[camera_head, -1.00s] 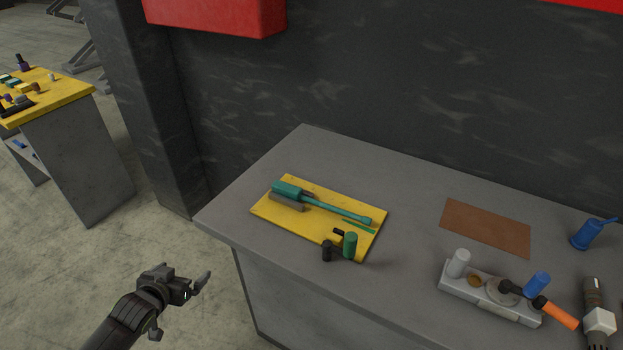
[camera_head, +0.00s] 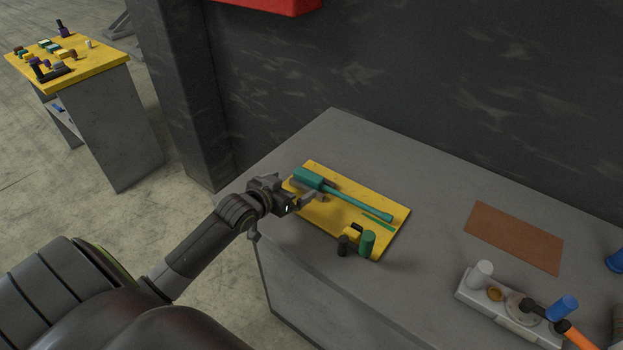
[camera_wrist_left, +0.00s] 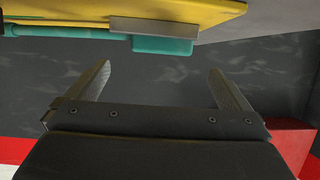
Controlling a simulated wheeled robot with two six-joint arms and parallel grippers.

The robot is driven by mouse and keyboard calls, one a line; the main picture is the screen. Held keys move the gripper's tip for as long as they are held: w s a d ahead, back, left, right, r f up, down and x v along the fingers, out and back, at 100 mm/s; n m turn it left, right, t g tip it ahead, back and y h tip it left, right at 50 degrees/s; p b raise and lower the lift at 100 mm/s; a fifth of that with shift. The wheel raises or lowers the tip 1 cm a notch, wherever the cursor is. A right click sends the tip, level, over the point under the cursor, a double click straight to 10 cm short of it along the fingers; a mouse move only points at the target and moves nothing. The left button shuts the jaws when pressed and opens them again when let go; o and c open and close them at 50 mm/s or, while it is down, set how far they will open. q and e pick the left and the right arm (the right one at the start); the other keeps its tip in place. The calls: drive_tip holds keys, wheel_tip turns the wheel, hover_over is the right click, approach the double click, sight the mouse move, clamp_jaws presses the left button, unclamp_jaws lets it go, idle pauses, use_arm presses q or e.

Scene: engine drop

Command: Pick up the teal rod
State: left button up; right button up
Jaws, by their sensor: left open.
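The teal rod (camera_head: 352,199) lies on a yellow board (camera_head: 330,222) on the grey workbench, its thick block-like end at the upper left and its thin shaft running to the lower right. My left gripper (camera_head: 303,202) is open and empty at the board's left edge, close to the rod's thick end and partly hiding the board. In the left wrist view the thick end of the rod (camera_wrist_left: 162,46) shows beyond the spread fingers (camera_wrist_left: 160,72), apart from them. A grey piece (camera_wrist_left: 155,27) lies beside it. My right gripper is not in view.
A green cylinder (camera_head: 367,242) and a black cylinder (camera_head: 343,245) stand at the board's front edge. A thin green strip (camera_head: 378,223) lies near the shaft. A brown mat (camera_head: 514,237) and a light-grey block (camera_head: 480,297) with parts are to the right. Bare bench lies between.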

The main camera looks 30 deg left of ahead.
sight(307, 176)
use_arm(q)
drive_tip(key=shift+x, duration=1.4)
drive_tip(key=x, duration=0.1)
drive_tip(key=p+x, duration=0.1)
drive_tip(key=x, duration=0.2)
drive_tip(key=shift+w+a+r, duration=0.1)
drive_tip(key=shift+w+r, duration=0.1)
drive_tip(key=shift+r, duration=0.05)
drive_tip(key=shift+w+f, duration=0.25)
drive_tip(key=shift+w, duration=0.2)
drive_tip(key=shift+c, duration=1.1)
drive_tip(key=shift+r, duration=0.1)
drive_tip(key=c, duration=1)
drive_tip(key=shift+c, duration=0.2)
drive_tip(key=shift+r, duration=0.1)
